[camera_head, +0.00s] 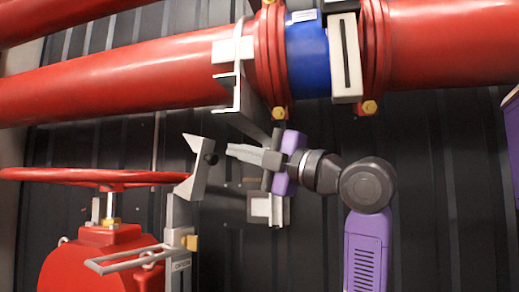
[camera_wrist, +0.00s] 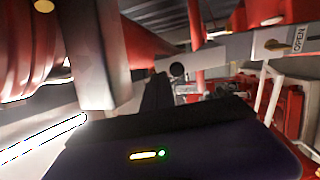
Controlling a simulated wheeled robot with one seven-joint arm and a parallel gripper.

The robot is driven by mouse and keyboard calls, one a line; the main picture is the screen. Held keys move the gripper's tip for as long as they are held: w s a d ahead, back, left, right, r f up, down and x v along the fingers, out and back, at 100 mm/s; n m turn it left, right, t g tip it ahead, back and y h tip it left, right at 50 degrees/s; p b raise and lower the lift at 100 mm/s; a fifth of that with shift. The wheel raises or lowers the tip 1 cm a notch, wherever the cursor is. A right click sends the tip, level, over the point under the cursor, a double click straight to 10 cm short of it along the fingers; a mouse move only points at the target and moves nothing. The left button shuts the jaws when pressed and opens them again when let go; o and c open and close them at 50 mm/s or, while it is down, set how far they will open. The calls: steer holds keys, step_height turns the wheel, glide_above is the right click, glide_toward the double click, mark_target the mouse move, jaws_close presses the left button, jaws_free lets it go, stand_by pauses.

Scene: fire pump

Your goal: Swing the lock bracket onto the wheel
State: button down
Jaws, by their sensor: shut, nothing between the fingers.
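The red handwheel (camera_head: 95,176) lies flat on top of the red valve at the lower left. The lock bracket (camera_head: 197,168) is a light grey angled plate with a black knob, at the top of an upright grey post. It stands at the wheel's right edge; whether it touches the rim I cannot tell. My gripper (camera_head: 231,151) is shut and empty, just right of the knob, pointing left, with a small gap. In the wrist view the black knob (camera_wrist: 178,69) shows beyond the dark fingers, and the grey post (camera_wrist: 240,48) runs to the right with an "OPEN" label.
A large red pipe (camera_head: 130,77) with a blue band (camera_head: 307,55) runs above my arm. A grey pipe support (camera_head: 236,85) hangs close above the gripper. A grey wire handle (camera_head: 130,258) sticks out beside the post. The dark ribbed wall (camera_head: 440,180) stands behind.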

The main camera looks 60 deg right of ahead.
mark_target(210, 144)
steer(key=shift+p+x, duration=0.7)
steer(key=shift+x, duration=1.95)
steer(key=shift+w+r, duration=0.65)
steer(key=shift+r, duration=0.1)
